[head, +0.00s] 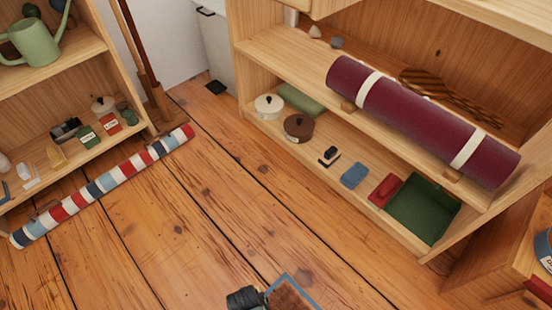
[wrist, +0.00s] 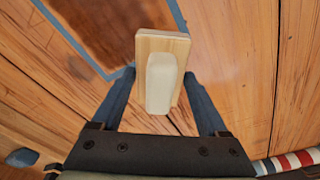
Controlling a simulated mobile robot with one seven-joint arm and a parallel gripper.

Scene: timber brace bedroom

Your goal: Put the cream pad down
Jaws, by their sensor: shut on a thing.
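In the wrist view, the cream pad (wrist: 159,90) is a pale rounded block backed by a light wooden plate (wrist: 178,42). My gripper (wrist: 160,76) has its two dark fingers on either side of it and is shut on it. Past it lies a brown panel with a blue-grey border (wrist: 95,30); the height of the pad above the surface is hard to judge. The bordered panel (head: 290,293) also shows at the bottom of the head view, cut by the frame edge. The pad is not visible in the head view.
Plank floor (head: 190,220) is open in the middle. A striped roll (head: 100,187) lies along the left shelf.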

